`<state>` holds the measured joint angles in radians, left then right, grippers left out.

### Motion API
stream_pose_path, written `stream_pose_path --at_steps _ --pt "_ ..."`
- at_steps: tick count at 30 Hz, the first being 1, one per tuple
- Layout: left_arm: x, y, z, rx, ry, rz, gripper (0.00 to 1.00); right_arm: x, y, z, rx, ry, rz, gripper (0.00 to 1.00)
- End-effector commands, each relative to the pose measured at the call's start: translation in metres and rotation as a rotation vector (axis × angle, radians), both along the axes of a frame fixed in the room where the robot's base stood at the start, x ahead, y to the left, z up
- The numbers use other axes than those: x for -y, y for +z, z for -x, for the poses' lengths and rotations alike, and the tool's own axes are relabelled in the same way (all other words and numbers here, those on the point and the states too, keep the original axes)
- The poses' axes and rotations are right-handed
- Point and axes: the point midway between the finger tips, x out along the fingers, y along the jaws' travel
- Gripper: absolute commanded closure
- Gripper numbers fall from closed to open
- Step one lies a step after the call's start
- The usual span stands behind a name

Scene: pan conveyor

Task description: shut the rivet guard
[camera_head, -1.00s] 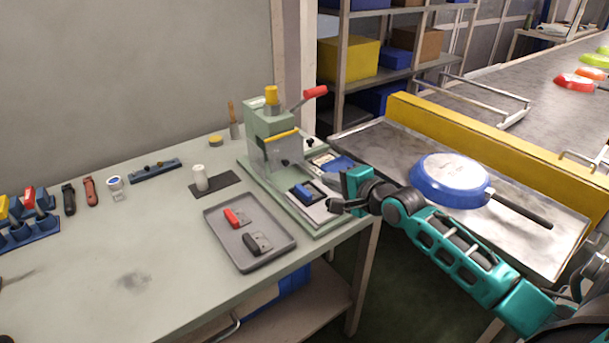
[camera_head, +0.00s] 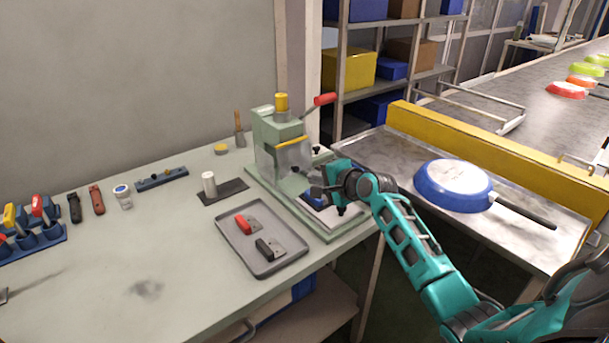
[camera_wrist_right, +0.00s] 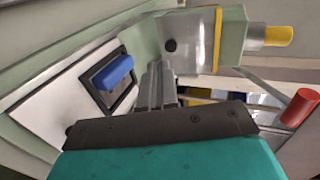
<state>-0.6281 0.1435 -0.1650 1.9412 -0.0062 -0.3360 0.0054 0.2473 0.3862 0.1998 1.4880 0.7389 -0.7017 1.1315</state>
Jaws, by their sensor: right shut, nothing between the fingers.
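The rivet guard (camera_head: 290,156) is a clear panel with a yellow bar along its top and a dark knob low down, on the front of the pale green press (camera_head: 277,128). In the right wrist view the guard (camera_wrist_right: 192,40) shows its yellow strip and round knob ahead of my fingers. I cannot tell how far open it stands. My right gripper (camera_head: 317,190) is shut and empty, low in front of the guard, close to the knob; contact is unclear. In the right wrist view its fingers (camera_wrist_right: 157,85) are together. My left gripper is not in view.
A blue-handled part (camera_wrist_right: 114,72) sits on the press's pale slide. A red-tipped lever (camera_head: 324,99) rises at the press's right. A grey tray (camera_head: 262,265) with a red and a black part lies in front. A blue pan (camera_head: 453,187) rests on the metal surface to the right.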

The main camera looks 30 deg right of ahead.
Motion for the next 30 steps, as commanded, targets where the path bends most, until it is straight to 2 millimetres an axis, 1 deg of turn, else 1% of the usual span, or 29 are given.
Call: stream_pose_path --at_steps 1,3,9,15,25,30 --pt "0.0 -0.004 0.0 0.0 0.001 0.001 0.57 -0.001 -0.004 -0.009 0.0 0.001 -0.001 1.0" --pt "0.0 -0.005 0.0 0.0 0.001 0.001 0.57 -0.001 -0.007 -0.02 0.001 0.0 0.0 1.0" --pt "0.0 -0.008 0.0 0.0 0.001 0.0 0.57 -0.003 -0.009 -0.043 0.001 0.0 0.0 1.0" --pt "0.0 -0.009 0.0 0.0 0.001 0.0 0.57 -0.003 -0.01 -0.051 -0.001 0.0 0.001 1.0" --pt "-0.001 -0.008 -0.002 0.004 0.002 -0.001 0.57 -0.004 -0.01 -0.052 0.0 0.0 0.001 1.0" --pt "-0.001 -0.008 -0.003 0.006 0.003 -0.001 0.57 -0.005 -0.018 -0.059 -0.001 -0.002 -0.004 1.0"
